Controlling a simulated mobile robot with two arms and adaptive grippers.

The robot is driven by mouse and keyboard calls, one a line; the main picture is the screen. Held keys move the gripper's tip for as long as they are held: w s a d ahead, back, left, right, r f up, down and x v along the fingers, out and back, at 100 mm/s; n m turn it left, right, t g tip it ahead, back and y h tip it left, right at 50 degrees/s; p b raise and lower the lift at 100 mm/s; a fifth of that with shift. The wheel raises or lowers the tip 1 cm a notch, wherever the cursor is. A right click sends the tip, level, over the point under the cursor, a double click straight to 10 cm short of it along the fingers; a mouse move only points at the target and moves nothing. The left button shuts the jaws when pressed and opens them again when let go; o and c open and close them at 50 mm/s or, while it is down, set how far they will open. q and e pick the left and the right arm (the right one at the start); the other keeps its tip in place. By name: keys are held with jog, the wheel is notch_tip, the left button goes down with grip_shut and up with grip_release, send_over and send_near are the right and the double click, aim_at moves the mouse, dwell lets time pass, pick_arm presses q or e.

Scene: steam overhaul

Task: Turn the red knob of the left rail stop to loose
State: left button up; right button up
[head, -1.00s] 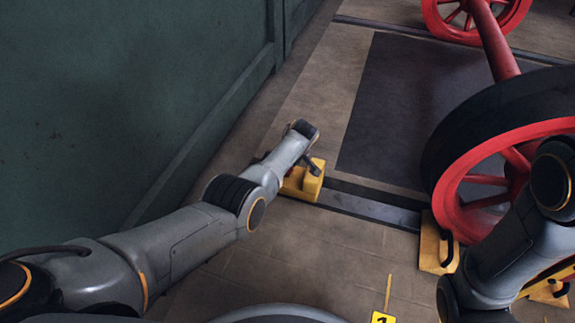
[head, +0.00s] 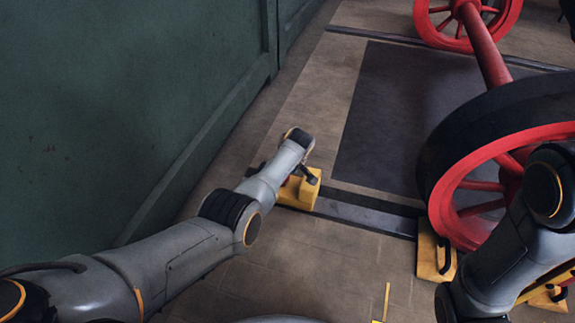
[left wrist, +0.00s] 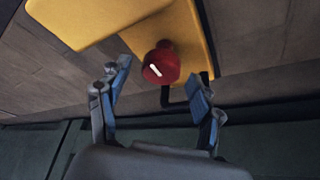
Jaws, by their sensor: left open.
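The left rail stop is a yellow block (head: 301,190) on the rail at the end of my left arm in the head view. In the left wrist view its yellow body (left wrist: 190,28) fills the upper middle, with a red knob (left wrist: 160,66) that carries a white mark. My left gripper (left wrist: 160,85) is open. Its two fingers stand to either side of the knob, which shows between the fingertips; I cannot tell whether they touch it. My right gripper is not in view.
A dark handle (left wrist: 170,100) sticks out beside the knob. A green wall (head: 120,100) runs close along the left. A red wheel (head: 480,190) rests on the rail (head: 365,215) at the right, with another yellow block (head: 434,252) against it. Open floor (head: 290,265) lies in front.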

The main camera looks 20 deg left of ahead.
pick_arm(q)
jog(key=v, duration=1.1)
jog(key=shift+r, duration=0.25)
